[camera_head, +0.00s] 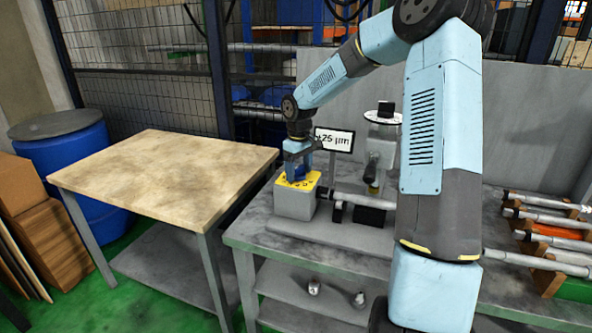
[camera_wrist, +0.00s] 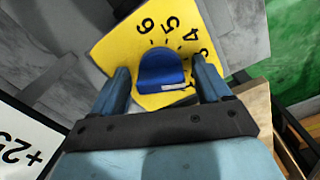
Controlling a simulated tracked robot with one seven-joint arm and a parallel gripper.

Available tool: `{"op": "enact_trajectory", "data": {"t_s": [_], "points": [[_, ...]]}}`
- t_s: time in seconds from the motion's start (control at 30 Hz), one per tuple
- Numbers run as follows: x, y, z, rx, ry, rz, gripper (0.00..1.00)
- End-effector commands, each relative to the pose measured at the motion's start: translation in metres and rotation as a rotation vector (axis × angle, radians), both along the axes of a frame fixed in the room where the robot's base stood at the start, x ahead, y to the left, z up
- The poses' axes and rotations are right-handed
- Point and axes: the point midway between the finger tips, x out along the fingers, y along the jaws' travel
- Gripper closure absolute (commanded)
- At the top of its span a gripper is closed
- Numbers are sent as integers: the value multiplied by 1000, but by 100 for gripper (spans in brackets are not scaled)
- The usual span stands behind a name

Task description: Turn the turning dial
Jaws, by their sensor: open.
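The turning dial is a blue knob (camera_wrist: 162,72) with a white pointer mark, on a yellow plate (camera_wrist: 118,47) with black numbers. In the head view the yellow plate (camera_head: 312,179) tops a grey block on the grinder, and the blue knob is mostly covered by my gripper (camera_head: 299,165). In the wrist view my gripper (camera_wrist: 163,80) is open, one finger on each side of the knob. Gaps show between the fingers and the knob. The white mark lies at the knob's lower edge, toward the right. Some numbers are hidden behind the right finger.
A sign reading "+25 µm" (camera_head: 334,139) stands just behind the dial block. The grinder's spindle parts (camera_head: 380,150) are to the right. A bare wooden table (camera_head: 165,172) is on the left. Several metal rods (camera_head: 548,218) lie in a rack at the right.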

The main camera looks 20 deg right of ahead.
Motion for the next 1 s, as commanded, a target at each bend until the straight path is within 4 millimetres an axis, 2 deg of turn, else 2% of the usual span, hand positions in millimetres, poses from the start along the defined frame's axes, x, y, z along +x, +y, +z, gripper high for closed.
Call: {"op": "enact_trajectory", "data": {"t_s": [0.1,0.67,1.0], "points": [[0,0,0,0,0,0,23],[0,-1,1,0,-1,-1,77],[1,-1,1,-2,-2,108,77]]}}
